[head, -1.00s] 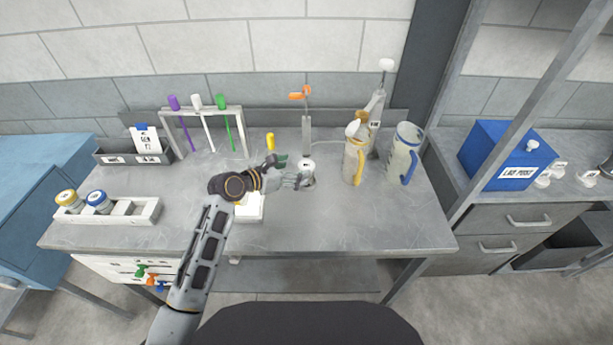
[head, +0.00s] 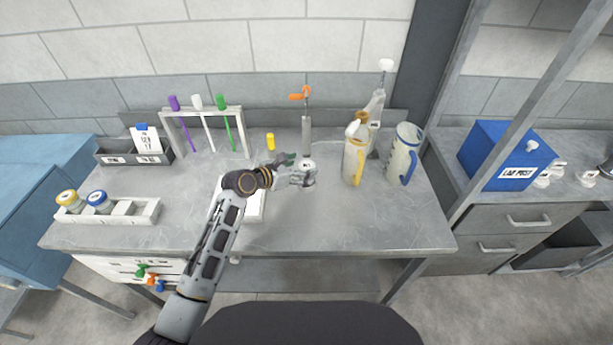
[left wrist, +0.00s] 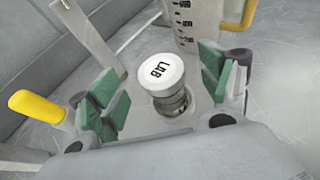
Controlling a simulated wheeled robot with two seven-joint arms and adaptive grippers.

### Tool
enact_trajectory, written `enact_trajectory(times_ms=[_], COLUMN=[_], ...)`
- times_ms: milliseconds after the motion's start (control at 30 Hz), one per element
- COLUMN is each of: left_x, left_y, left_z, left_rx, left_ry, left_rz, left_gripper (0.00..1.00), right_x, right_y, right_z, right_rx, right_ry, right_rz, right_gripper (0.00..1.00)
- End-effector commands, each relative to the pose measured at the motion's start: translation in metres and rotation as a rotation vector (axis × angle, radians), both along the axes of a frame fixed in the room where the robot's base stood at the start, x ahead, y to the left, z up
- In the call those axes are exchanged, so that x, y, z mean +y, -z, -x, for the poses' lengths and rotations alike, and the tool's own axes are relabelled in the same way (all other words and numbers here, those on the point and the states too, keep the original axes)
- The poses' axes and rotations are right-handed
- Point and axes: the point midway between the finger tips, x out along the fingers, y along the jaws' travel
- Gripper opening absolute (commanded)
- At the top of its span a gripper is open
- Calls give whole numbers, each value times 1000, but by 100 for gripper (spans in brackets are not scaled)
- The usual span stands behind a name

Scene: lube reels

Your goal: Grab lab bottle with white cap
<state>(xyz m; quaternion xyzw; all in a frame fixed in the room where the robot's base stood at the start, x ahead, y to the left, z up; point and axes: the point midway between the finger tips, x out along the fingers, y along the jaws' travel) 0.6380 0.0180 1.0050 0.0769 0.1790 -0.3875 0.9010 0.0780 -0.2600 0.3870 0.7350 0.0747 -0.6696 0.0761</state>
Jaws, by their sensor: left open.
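The lab bottle with a white cap (head: 308,165) stands upright on the grey bench in the head view, partly hidden by my gripper. In the left wrist view its white cap, marked LAB (left wrist: 161,73), is between the green-padded fingers, with the bottle's neck below. My left gripper (head: 299,171) is open around the bottle from the left, with visible gaps between the pads and the cap. It also shows in the left wrist view (left wrist: 166,92). My right gripper is not in view.
A yellow-handled jug (head: 355,160) and a blue-handled jug (head: 401,155) stand right of the bottle. An orange-topped stand (head: 306,135) is just behind it. A small yellow object (head: 270,142) is behind my arm. The bench front right is clear.

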Motion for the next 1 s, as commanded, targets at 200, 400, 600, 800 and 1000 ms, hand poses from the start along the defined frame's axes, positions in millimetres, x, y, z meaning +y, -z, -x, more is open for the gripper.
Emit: enact_trajectory(times_ms=[200, 400, 600, 800, 1000], left_x=[-13, -19, -19, -19, -19], left_y=[7, 11, 12, 11, 11], left_z=[-13, -19, -20, -19, -19], left_rx=[1, 0, 0, 0, 0], left_ry=[1, -1, -1, 0, 0], left_rz=[0, 0, 0, 0, 0], left_gripper=[79, 79, 79, 79, 67], right_x=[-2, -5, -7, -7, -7], right_y=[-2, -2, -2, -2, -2], right_z=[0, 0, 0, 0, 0], right_rx=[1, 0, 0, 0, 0], right_ry=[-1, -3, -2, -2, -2], right_rz=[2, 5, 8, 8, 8], right_gripper=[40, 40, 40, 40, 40])
